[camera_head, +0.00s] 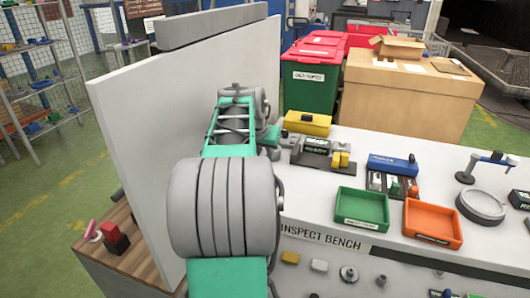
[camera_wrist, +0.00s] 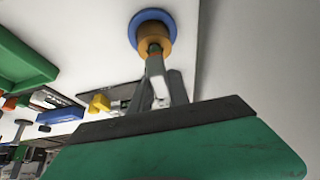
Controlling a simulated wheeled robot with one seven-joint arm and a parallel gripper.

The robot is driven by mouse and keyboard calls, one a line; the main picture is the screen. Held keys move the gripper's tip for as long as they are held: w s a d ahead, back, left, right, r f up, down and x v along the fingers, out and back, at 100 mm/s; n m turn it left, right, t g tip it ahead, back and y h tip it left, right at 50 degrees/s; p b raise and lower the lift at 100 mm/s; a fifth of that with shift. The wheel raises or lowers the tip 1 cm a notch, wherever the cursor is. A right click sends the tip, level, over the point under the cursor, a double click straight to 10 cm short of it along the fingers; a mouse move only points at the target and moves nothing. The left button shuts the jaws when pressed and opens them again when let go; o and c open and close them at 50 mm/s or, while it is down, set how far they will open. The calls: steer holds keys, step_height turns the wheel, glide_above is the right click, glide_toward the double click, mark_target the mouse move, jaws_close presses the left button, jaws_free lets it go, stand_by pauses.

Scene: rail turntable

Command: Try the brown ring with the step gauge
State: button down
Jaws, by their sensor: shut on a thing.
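In the wrist view my gripper (camera_wrist: 156,78) is shut on a stepped round piece that looks like the step gauge (camera_wrist: 153,38). It has a dark stem end near the fingertips, an ochre-brown band and a wider blue disc beyond. I cannot tell whether the ochre-brown band is part of the gauge or the brown ring. The piece is over or on the pale bench top; contact is unclear. In the head view my arm hides the gripper and this piece. No other brown ring can be made out.
The inspect bench (camera_head: 295,208) carries a green tray (camera_head: 361,209), an orange tray (camera_head: 432,223), a blue block (camera_head: 392,164), a yellow block (camera_head: 307,123) and a grey round dish (camera_head: 482,205). A tall white panel (camera_head: 135,118) stands left of my arm. Small parts sit along the bench's lower front.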

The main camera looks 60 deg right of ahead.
steer(key=shift+f+b, duration=0.45)
steer(key=shift+f, duration=0.15)
stand_by(1.1)
steer(key=c, duration=1.2)
jaws_free()
steer(key=shift+o, duration=0.2)
